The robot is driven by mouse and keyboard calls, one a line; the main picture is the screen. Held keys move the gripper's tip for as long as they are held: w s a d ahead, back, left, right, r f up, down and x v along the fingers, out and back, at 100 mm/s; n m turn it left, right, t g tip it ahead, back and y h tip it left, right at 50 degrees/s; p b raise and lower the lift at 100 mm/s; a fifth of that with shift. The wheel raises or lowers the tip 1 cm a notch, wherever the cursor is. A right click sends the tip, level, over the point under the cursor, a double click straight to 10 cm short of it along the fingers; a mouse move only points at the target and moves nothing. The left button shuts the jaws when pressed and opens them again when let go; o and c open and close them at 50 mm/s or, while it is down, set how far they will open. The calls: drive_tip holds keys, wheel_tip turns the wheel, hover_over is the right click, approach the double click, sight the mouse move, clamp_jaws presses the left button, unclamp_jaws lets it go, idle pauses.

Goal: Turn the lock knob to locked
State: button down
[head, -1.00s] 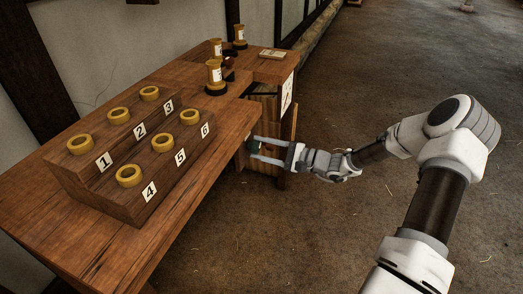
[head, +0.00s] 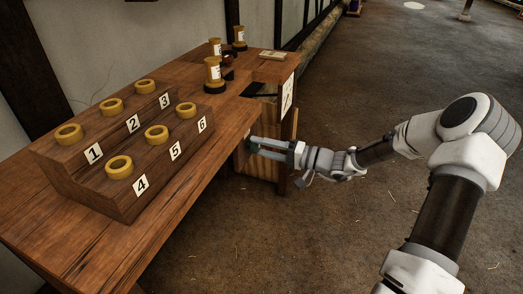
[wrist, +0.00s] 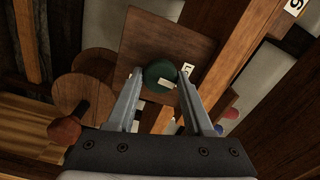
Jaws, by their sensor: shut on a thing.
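The lock knob (wrist: 160,76) is round and dark green with a pale pointer mark, set on a square brown wooden plate (wrist: 190,45) in the wrist view. A white label (wrist: 187,70) with a dark letter, partly covered by a finger, is beside it. My gripper (wrist: 160,84) has one finger on each side of the knob and is shut on it. In the head view my gripper (head: 254,143) reaches under the bench edge, where little of the knob shows. I cannot tell clearly which position the mark points to.
The wooden bench (head: 205,150) carries a stepped rack (head: 125,205) with numbered yellow rings. Several spools, one of them here (head: 213,72), stand farther back. A bench leg and a wooden panel (head: 262,165) are close to my gripper. The floor (head: 350,235) at right is open.

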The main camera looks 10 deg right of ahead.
drive_tip(key=shift+n, duration=0.6)
drive_tip(key=shift+c, duration=1.6)
unclamp_jaws()
drive_tip(key=shift+d, duration=0.1)
drive_tip(key=p+v, duration=0.4)
drive_tip(key=v, duration=1.3)
drive_tip(key=shift+s, duration=0.2)
drive_tip(key=shift+d, duration=0.1)
